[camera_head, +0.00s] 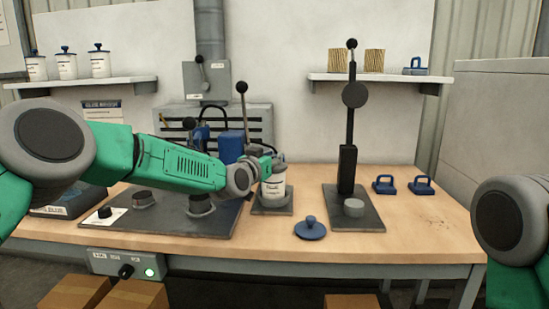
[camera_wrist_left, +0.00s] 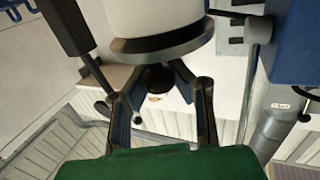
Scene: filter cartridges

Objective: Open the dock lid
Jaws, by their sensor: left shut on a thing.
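A white canister with a dark label (camera_head: 272,188) stands upright on a small grey plate at the middle of the bench. My left gripper (camera_head: 265,165) is at the canister's top, partly hidden by its own wrist. In the left wrist view the white canister (camera_wrist_left: 158,16) has a dark rim (camera_wrist_left: 165,40) and a dark round knob (camera_wrist_left: 157,78). My left gripper (camera_wrist_left: 160,90) has its fingers closed around that knob. Whether the lid is lifted at all cannot be told. My right arm shows at the right edge of the head view, its gripper out of view.
A loose blue lid (camera_head: 310,230) lies on the bench in front. A black lever press (camera_head: 348,170) stands right of the canister, with two blue handled pieces (camera_head: 384,185) beyond it. A dark plate (camera_head: 170,218) with round fittings lies left. A blue block (camera_head: 231,146) stands behind.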

